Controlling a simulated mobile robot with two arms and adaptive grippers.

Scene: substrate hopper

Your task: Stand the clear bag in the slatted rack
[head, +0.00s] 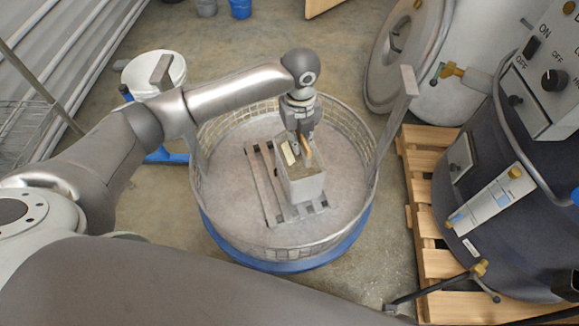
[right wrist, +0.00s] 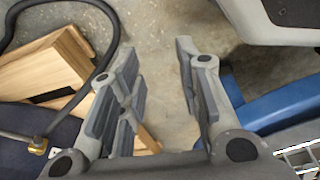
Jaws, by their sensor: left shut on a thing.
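The clear bag (head: 303,186) looks like a pale, upright block with a tan top. It is inside the round wire basket, over the right part of the slatted rack (head: 257,180). My left gripper (head: 299,148) points down and is shut on the top of the bag. The bag's base overlaps the slats; I cannot tell whether it rests on them or hangs just above. The bag hides part of the rack. In the right wrist view my right gripper (right wrist: 160,65) is open and empty, over the floor.
The wire basket (head: 357,130) has a tall post at its right and a blue base (head: 285,266). A dark vessel (head: 500,200) stands on a wooden pallet (head: 420,180) at the right. A white bucket (head: 150,70) is behind my left arm. The basket floor left of the rack is bare.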

